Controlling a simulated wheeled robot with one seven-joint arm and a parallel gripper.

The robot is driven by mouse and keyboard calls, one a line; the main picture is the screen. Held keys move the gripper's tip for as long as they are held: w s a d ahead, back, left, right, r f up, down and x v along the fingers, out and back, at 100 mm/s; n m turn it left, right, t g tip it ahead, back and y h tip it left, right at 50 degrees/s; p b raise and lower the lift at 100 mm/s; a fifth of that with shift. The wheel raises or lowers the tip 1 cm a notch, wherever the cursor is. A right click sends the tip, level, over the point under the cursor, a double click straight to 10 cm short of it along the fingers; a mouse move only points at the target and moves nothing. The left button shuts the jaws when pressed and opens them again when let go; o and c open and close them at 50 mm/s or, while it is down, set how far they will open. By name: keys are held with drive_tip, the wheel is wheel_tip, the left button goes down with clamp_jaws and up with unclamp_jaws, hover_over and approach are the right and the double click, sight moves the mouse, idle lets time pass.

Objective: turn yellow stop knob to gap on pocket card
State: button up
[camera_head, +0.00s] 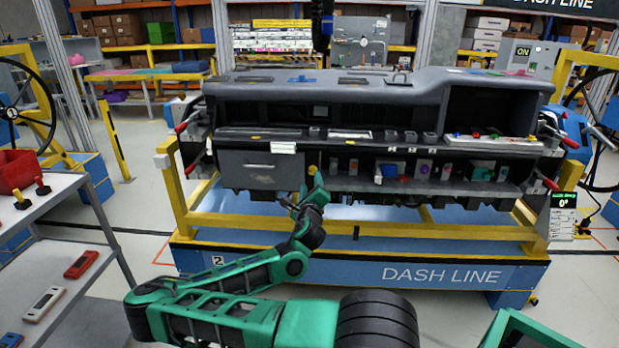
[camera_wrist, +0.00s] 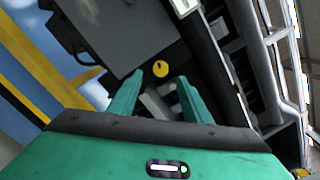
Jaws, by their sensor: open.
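The yellow knob (camera_head: 312,170) is on the dashboard's front, just right of the grey glovebox panel. In the wrist view the round yellow knob (camera_wrist: 161,69) shows a short dark mark on its face. My gripper (camera_head: 316,187) is in front of the knob; its open green fingers (camera_wrist: 158,82) point at it, with the knob just past the tips, apart from them as far as I can tell. A white card (camera_head: 283,147) sits above the glovebox. Another printed card (camera_head: 562,224) hangs at the right under a small display reading 0°. I cannot tell which is the pocket card.
The dashboard module (camera_head: 330,90) rests on a yellow frame over a blue base. Several small coloured controls line the shelf right of the knob. A grey cart (camera_head: 60,222) with a red bin (camera_head: 17,172) stands at the left. The floor between cart and frame is mostly clear.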

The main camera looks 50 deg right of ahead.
sight(311, 172)
drive_tip(key=x, duration=0.6)
drive_tip(key=shift+w+d, duration=0.15)
drive_tip(key=shift+d, duration=0.05)
drive_tip(key=c, duration=1)
